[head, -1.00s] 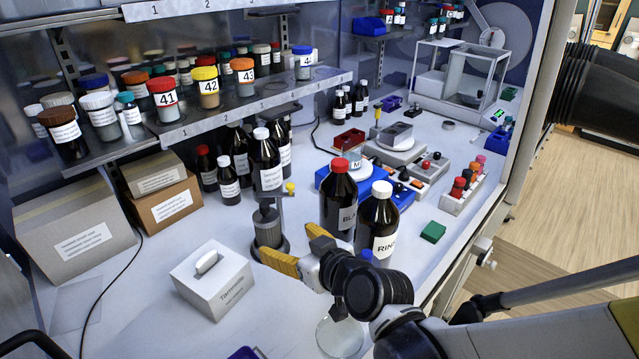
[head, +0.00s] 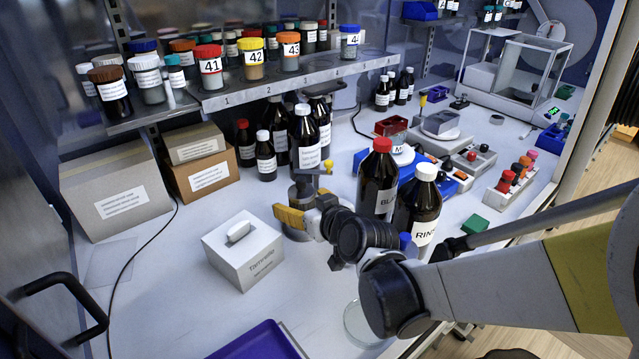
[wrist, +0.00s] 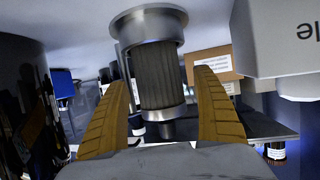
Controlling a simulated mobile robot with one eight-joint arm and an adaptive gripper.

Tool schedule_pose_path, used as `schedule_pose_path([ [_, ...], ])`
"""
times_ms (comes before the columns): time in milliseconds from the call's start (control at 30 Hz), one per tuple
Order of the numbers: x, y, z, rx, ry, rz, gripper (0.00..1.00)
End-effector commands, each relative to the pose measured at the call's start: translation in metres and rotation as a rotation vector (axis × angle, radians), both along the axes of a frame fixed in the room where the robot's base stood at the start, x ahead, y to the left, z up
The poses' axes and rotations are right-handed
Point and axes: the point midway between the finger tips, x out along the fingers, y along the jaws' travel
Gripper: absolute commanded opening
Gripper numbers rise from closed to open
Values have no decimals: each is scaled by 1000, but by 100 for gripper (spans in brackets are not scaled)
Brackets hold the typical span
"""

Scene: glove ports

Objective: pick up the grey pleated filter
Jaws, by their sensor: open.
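The grey pleated filter (wrist: 160,80) is a dark ribbed cylinder with a wide metal flange at one end and a small dark stub at the other. In the wrist view it appears upside down, between the two yellow fingers of my gripper (wrist: 162,78), with a visible gap on each side. In the head view the filter (head: 303,190) stands upright on the bench. My gripper (head: 289,215) is in front of it and hides its middle and part of its base. The fingers are open, and I see no contact with the filter.
A white tissue box (head: 243,250) stands close to the left. Brown bottles with a red cap (head: 377,185) and a white cap (head: 418,212) stand close to the right. More bottles (head: 305,140) stand behind, below a shelf (head: 290,82). A blue tray (head: 258,342) lies in front.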

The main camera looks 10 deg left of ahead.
Motion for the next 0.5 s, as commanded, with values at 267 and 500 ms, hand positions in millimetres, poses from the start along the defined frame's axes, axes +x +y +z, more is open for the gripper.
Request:
schedule_pose_path([
  [267, 0, 0, 1, 0, 0, 0, 16],
  [500, 0, 0, 1, 0, 0, 0, 16],
])
